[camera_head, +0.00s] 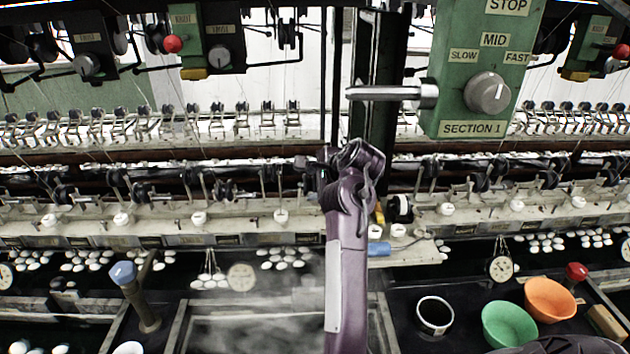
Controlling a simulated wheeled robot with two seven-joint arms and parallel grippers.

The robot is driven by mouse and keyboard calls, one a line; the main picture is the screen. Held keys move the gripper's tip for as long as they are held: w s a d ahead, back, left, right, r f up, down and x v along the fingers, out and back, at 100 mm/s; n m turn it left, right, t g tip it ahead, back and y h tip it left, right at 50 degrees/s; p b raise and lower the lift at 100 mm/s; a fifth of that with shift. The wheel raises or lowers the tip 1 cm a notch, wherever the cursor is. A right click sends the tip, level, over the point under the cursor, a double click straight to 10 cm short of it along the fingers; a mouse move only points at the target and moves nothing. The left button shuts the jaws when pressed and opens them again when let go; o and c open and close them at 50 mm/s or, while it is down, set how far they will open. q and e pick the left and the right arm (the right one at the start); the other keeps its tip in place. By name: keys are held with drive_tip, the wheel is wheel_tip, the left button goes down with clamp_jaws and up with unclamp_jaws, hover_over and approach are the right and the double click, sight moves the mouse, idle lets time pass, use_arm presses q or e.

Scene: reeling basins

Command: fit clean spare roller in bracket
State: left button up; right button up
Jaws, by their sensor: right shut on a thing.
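My right arm rises through the middle, and its gripper (316,166) is at the row of dark rollers and brackets on the machine. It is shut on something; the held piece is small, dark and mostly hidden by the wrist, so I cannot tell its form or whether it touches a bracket. A black roller with pale ends (400,208) sits on the ledge just right of my wrist. I cannot single out the bracket behind the gripper. My left gripper is not in view.
A green control box (484,75) with a grey knob and a metal rod (390,93) hang above right. A blue cylinder (378,249) lies on the ledge. Below are a green bowl (509,325), an orange bowl (550,300), a black cup (434,316) and a steaming basin.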

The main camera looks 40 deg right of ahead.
drive_tip(key=shift+f, duration=0.4)
idle(0.4)
drive_tip(key=o, duration=1.1)
drive_tip(key=shift+r, duration=0.15)
drive_tip(key=shift+r+p, duration=1.4)
drive_tip(key=shift+p, duration=0.6)
drive_tip(key=shift+r, duration=0.15)
wheel_tip(320, 180, up, 5)
drive_tip(key=p, duration=0.5)
drive_tip(key=shift+f, duration=0.2)
